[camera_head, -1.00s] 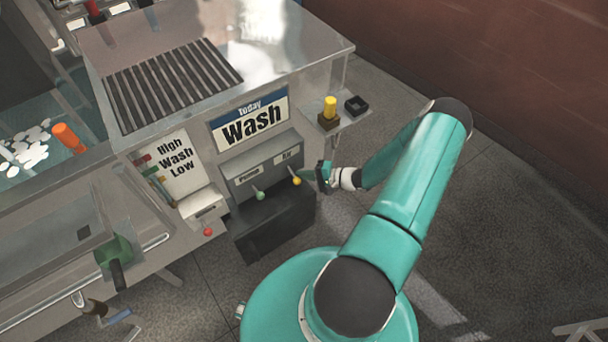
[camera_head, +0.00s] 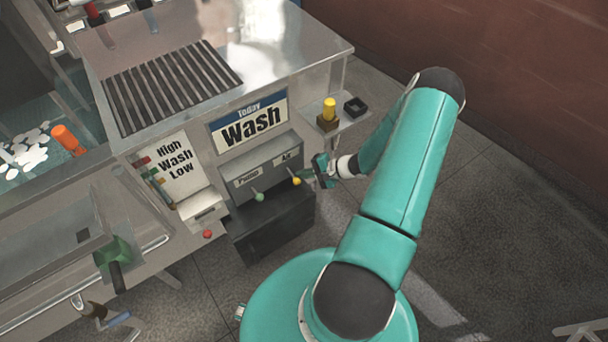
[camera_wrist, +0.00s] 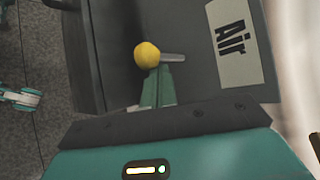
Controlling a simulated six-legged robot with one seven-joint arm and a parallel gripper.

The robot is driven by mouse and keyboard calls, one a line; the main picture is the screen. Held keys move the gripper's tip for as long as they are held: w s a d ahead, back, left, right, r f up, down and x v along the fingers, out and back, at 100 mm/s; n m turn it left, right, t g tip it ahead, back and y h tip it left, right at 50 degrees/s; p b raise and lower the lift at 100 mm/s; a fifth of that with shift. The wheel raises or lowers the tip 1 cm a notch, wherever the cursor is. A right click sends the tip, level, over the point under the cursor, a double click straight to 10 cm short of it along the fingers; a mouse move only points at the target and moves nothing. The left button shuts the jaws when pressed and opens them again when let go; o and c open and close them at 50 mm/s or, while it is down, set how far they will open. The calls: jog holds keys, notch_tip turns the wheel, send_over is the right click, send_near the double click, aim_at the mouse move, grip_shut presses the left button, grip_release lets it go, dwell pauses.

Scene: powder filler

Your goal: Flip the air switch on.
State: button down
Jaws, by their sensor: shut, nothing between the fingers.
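The air switch is a short lever with a yellow knob (camera_head: 296,181) on the grey switch box, under the "Air" label (camera_head: 287,157). In the wrist view the yellow knob (camera_wrist: 147,55) sits at the fingertips, with its metal stem pointing right toward the "Air" label (camera_wrist: 236,40). My gripper (camera_head: 309,177) is shut and empty, just right of the knob in the head view. In the wrist view my gripper's green fingers (camera_wrist: 156,85) reach up to the knob and stem. They look very close to or touching them; exact contact cannot be told.
The pump lever with a green knob (camera_head: 259,196) is left of the air switch. A red knob (camera_head: 207,234) hangs further left. A small shelf with a yellow button (camera_head: 329,108) and a black square holder (camera_head: 355,106) stands behind my gripper. Open floor lies to the right.

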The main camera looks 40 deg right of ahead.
jog(key=shift+r, duration=0.25)
jog(key=shift+w+r, duration=0.1)
jog(key=shift+r, duration=0.5)
dwell(2.5)
jog(key=shift+r, duration=0.65)
jog(key=shift+a+r, duration=0.1)
